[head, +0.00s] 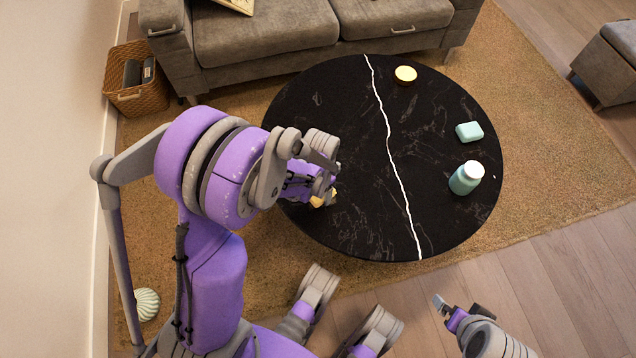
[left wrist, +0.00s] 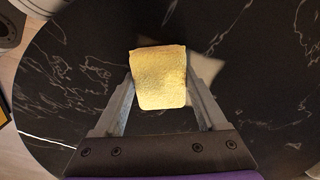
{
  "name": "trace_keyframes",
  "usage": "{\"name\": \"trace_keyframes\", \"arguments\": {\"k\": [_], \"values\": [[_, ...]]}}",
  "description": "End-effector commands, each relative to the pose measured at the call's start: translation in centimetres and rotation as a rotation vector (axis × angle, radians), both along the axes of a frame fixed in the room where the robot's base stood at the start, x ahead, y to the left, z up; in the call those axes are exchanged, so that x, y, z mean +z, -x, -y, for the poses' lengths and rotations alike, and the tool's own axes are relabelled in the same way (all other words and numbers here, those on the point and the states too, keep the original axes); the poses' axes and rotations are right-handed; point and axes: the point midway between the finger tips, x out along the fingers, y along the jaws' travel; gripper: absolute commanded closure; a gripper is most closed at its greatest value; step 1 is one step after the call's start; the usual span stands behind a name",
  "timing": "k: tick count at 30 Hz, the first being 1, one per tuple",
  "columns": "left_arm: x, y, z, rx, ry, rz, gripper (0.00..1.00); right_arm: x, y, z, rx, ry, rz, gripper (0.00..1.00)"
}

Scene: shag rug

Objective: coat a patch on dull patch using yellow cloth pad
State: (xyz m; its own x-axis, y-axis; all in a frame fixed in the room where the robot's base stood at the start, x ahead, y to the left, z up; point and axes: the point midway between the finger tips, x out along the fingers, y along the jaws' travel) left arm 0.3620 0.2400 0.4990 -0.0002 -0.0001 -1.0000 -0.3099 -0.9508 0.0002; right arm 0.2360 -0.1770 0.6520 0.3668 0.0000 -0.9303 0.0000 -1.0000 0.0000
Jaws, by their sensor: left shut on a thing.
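The yellow cloth pad (left wrist: 160,78) is held between the two fingers of my left gripper (left wrist: 162,100), which is shut on it. In the head view only a bit of the pad (head: 323,200) shows beneath my left gripper (head: 326,190), over the left part of the round black table (head: 350,225). A paler, dull patch (left wrist: 208,68) shows on the tabletop beside the pad in the left wrist view; the pad hides part of it. Whether the pad touches the table is unclear. My right gripper (head: 458,309) is off the table at the lower right; its finger opening is unclear.
On the table stand a yellow-topped round tin (head: 405,75), a teal block (head: 469,131) and a teal bottle with a white lid (head: 466,179), all right of the white vein. A grey sofa (head: 265,35) is behind. A wicker basket (head: 135,95) and a shell (head: 146,303) are at left.

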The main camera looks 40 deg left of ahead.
Motion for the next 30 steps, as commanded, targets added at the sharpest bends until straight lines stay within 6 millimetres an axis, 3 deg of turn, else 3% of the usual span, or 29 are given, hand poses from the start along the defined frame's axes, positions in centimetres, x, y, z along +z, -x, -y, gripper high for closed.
{"name": "trace_keyframes", "arguments": {"k": [16, 30], "values": [[-0.2, 2.4, 2.8, -0.001, 0.001, 0.001, 0.89, -0.3, -0.1, 0.0, 0.0, 0.0, 0.0, 0.0], [0.6, 2.5, 2.9, 0.001, 0.001, 0.0, 0.89, 0.4, 0.1, 0.0, 0.0, 0.0, 0.0, 0.0]]}}
